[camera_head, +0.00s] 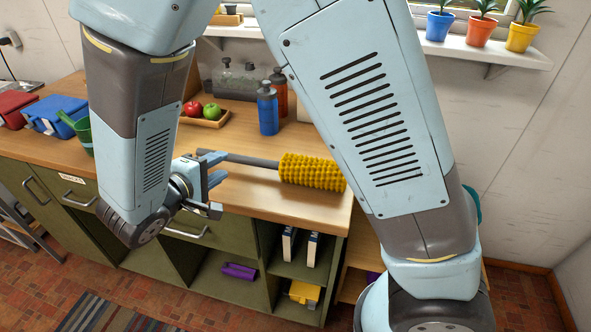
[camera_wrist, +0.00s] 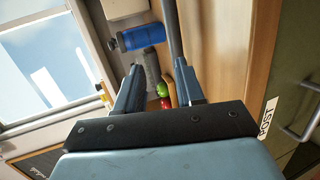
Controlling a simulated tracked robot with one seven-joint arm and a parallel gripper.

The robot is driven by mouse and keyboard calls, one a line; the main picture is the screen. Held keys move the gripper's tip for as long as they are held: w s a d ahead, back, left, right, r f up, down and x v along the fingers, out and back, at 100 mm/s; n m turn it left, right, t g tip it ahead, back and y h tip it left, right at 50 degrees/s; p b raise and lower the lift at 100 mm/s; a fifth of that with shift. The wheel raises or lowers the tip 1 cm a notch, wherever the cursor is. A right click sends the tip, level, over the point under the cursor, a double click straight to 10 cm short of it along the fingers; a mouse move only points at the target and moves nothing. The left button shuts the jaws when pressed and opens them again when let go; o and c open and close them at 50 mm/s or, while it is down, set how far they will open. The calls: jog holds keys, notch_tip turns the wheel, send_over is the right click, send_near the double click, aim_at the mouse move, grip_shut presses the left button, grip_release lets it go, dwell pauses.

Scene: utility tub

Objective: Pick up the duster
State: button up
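The duster has a yellow, bumpy head (camera_head: 312,172) and a grey rod handle. It lies on the wooden counter, with the head to the right and the handle pointing left. My gripper (camera_head: 218,181) is at the handle's left end, over the counter's front edge. Its two fingers are apart, with nothing held between them. In the wrist view the grey handle of the duster (camera_wrist: 172,28) runs down from the top edge towards my open gripper (camera_wrist: 160,75), nearer the right finger. The duster's head is not in the wrist view. Whether a finger touches the handle, I cannot tell.
Behind the handle stand a blue bottle (camera_head: 268,108), a red bottle (camera_head: 278,88) and a wooden tray (camera_head: 206,121) with red and green apples. A green cup (camera_head: 84,134) and blue box (camera_head: 52,117) are left. Open green shelves (camera_head: 208,282) lie below the counter.

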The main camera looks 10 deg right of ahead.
jog(key=s+a+f+n+t+y, duration=0.2)
jog(key=s+a+f, duration=0.1)
jog(key=a, duration=0.3)
jog(key=x, duration=1.3)
jog(key=shift+w+d+r, duration=0.1)
jog(key=shift+w+d, duration=0.1)
jog(key=shift+w, duration=0.1)
grip_shut()
